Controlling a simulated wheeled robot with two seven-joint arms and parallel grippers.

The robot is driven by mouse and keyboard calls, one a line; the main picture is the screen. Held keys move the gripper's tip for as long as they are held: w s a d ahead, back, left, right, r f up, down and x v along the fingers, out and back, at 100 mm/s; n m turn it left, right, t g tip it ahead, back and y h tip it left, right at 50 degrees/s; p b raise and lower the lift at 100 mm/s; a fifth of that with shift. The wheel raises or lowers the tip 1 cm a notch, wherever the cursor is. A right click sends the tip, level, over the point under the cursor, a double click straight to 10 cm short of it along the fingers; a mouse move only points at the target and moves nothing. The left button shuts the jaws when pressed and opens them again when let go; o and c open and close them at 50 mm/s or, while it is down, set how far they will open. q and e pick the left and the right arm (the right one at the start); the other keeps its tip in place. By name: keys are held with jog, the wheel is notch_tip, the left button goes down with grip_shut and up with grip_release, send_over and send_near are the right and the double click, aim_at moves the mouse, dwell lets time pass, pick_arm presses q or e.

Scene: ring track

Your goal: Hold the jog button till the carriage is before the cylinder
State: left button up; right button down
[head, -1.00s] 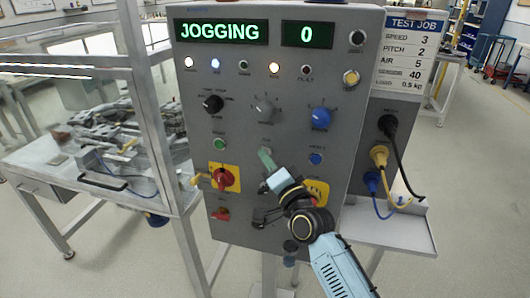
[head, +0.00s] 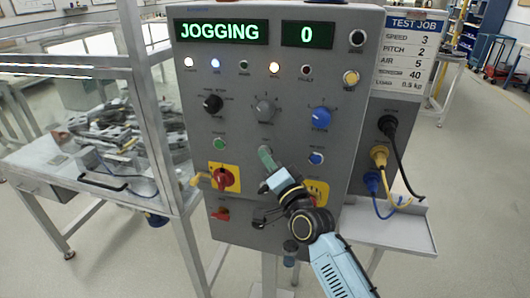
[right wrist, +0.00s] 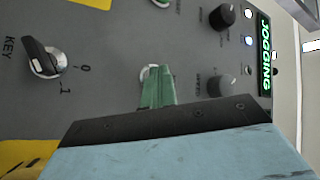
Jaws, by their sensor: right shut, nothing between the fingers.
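The grey control panel (head: 240,180) faces me, its green displays reading JOGGING and 0. My right gripper (head: 266,158) has its green fingers shut and empty, with the tips at the jog button's place in the middle of the panel. In the right wrist view the fingers (right wrist: 157,92) cover most of a button with a pale ring (right wrist: 148,71). The tips appear to touch it; how far it is pressed is hidden. The ring track machinery (head: 120,130) lies behind the frame at left. I cannot pick out the carriage or the cylinder there. My left gripper is not in view.
Cables (head: 380,157) hang from the panel's right side above a small shelf (head: 390,228).

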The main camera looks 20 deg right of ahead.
jog(key=shift+s, duration=0.1)
jog(key=shift+s+a+p, duration=0.45)
jog(key=shift+s+p, duration=0.1)
jog(key=shift+s, duration=0.05)
jog(key=s+a+p, duration=0.1)
jog(key=s, duration=0.1)
jog(key=s+a+p, duration=0.1)
jog(key=s, duration=0.1)
jog(key=shift+a, duration=0.4)
dwell(0.4)
